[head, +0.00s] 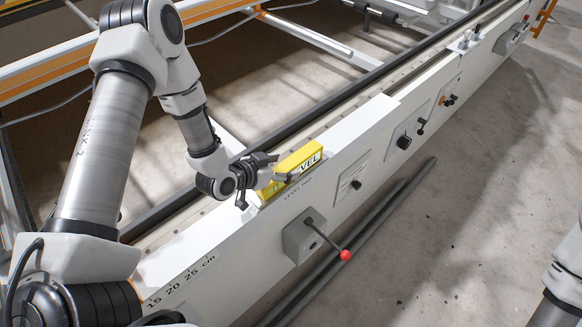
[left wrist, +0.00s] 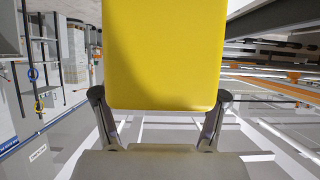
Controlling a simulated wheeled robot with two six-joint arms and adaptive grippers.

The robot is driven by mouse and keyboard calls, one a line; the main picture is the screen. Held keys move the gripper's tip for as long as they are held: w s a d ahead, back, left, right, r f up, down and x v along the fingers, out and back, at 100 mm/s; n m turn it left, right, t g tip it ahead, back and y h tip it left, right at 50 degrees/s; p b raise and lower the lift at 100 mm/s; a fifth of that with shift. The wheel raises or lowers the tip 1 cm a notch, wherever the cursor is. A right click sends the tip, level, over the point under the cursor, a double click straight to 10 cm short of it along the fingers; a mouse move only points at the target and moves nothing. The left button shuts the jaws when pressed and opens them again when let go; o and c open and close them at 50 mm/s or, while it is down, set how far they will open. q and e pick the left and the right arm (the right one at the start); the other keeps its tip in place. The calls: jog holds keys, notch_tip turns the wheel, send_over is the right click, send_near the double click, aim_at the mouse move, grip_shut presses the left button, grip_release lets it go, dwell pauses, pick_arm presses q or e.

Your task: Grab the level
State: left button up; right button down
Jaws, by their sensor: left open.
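In the left wrist view, the level's yellow face (left wrist: 162,55) fills the upper middle. The fingertips of my left gripper (left wrist: 160,96) show at both sides of its lower end. I cannot tell whether they touch it. Part of the level is hidden by the gripper. My right gripper is out of view.
The long white beam (head: 335,130) runs diagonally across the head view. A lever with a red knob (head: 345,255) sticks out below the level. Black knobs (head: 404,142) sit further along the beam.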

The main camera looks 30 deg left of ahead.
pick_arm(q)
jog(key=shift+x, duration=1.45)
jog(key=shift+w+d+r, duration=0.1)
jog(key=shift+r, duration=0.05)
grip_shut()
